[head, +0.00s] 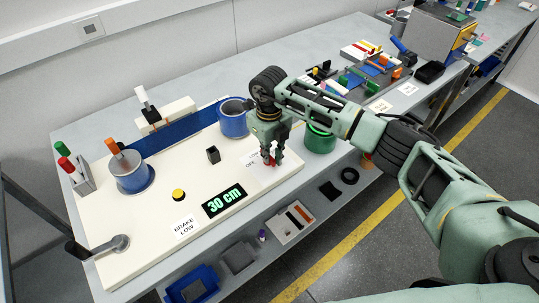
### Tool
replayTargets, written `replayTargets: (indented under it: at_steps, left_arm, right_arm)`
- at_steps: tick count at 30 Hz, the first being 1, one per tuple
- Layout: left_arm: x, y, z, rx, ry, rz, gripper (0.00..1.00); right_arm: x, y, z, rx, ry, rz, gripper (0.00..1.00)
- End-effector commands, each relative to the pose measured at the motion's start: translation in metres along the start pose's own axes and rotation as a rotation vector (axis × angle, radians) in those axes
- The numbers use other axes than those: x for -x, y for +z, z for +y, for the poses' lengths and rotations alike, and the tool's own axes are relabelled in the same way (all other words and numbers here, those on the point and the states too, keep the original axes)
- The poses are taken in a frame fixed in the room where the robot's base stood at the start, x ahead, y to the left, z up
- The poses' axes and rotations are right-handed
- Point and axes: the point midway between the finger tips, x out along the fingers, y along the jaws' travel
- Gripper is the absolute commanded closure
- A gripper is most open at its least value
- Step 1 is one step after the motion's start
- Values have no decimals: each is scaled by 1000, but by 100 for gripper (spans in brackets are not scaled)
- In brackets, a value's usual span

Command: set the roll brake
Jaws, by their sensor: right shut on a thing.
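A cream base board (150,255) on the bench carries a blue band (180,130) running between a left roll (132,175) with an orange handle (113,147) and a right roll (233,122). My right gripper (270,158) points down at the right part of the board, shut on a small red part (268,161), which the fingers mostly hide. A white label lies beside it, partly covered. A "BRAKE LOW" label (185,228) lies near the front edge. A display (223,202) reads "30 cm". A grey lever-like part (118,242) is at the front left. My left gripper is out of view.
A yellow button (178,195) and a black block (213,155) stand on the board. A green round container (320,139) is just right of my gripper. Marker pens in a holder (78,178) stand at the left. Tools and boxes crowd the bench's far end.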

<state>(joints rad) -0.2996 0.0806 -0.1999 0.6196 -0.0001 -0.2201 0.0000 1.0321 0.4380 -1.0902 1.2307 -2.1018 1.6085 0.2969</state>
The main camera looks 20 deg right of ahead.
Motion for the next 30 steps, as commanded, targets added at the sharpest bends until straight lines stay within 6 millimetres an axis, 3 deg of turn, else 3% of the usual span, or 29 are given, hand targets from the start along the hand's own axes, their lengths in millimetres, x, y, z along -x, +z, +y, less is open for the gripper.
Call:
replayTargets:
  at_steps: [30]
  left_arm:
    - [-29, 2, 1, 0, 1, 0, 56]
  right_arm:
    - [1, 3, 4, -911, 1, -3, 100]
